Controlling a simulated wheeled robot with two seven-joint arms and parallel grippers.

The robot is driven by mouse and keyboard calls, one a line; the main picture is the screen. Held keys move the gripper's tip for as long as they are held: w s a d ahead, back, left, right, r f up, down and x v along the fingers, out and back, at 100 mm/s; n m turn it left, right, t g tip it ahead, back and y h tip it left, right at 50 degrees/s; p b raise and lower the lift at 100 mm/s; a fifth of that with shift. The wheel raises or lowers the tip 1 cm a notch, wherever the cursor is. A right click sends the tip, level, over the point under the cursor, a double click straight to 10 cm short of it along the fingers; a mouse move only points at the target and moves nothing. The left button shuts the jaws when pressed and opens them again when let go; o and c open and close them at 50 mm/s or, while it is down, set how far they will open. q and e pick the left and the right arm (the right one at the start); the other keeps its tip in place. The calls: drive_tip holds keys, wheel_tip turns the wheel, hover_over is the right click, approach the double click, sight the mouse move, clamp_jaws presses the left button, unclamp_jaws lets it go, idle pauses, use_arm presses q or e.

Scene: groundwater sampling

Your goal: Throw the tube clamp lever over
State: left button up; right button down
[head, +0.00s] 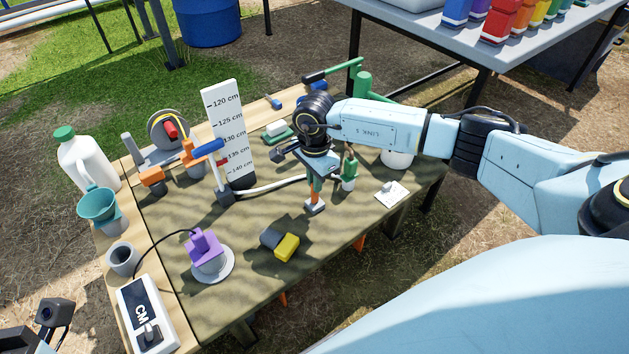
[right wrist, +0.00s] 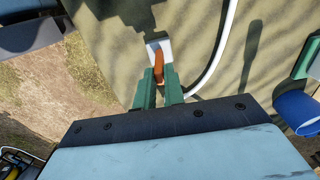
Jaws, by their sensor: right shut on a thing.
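My right gripper (head: 315,182) points down over the table's middle, its green fingers shut on an orange upright piece that looks like the clamp lever (right wrist: 158,68). In the right wrist view the fingertips (right wrist: 158,88) close around it from both sides. The lever stands on a small grey-white block (head: 315,206), which seems to be the clamp body; it also shows in the right wrist view (right wrist: 153,46). A white tube (head: 270,188) curves beside it. Dark parts at the lower left of the head view seem to be my left gripper (head: 55,312); its jaws are unclear.
A level board (head: 223,115) and an orange-blue valve (head: 200,150) stand behind left. A purple-topped pot (head: 205,250), a yellow-grey block (head: 287,247) and a CM meter (head: 145,315) are nearer.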

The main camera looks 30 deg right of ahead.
drive_tip(key=shift+s+d+f, duration=0.1)
drive_tip(key=shift+s, duration=0.25)
drive_tip(key=c, duration=2.2)
unclamp_jaws()
drive_tip(key=s+t+p, duration=0.1)
drive_tip(key=s+f+t, duration=0.1)
drive_tip(key=s, duration=0.1)
drive_tip(key=shift+s+d+p, duration=0.1)
drive_tip(key=shift+s+p, duration=0.15)
drive_tip(key=shift+p, duration=0.1)
drive_tip(key=c, duration=2.1)
unclamp_jaws()
drive_tip(key=shift+c, duration=0.2)
drive_tip(key=shift+s, duration=0.1)
drive_tip(key=shift+s+d+f+t+b, duration=0.1)
drive_tip(key=shift+s+f+t+b, duration=0.3)
drive_tip(key=shift+s+f, duration=0.15)
drive_tip(key=shift+o, duration=0.4)
drive_tip(key=shift+s+f+t, duration=0.25)
drive_tip(key=shift+s+t, duration=0.05)
drive_tip(key=shift+s, duration=0.1)
drive_tip(key=o, duration=0.7)
drive_tip(key=shift+c, duration=0.2)
drive_tip(key=shift+w+r, duration=0.1)
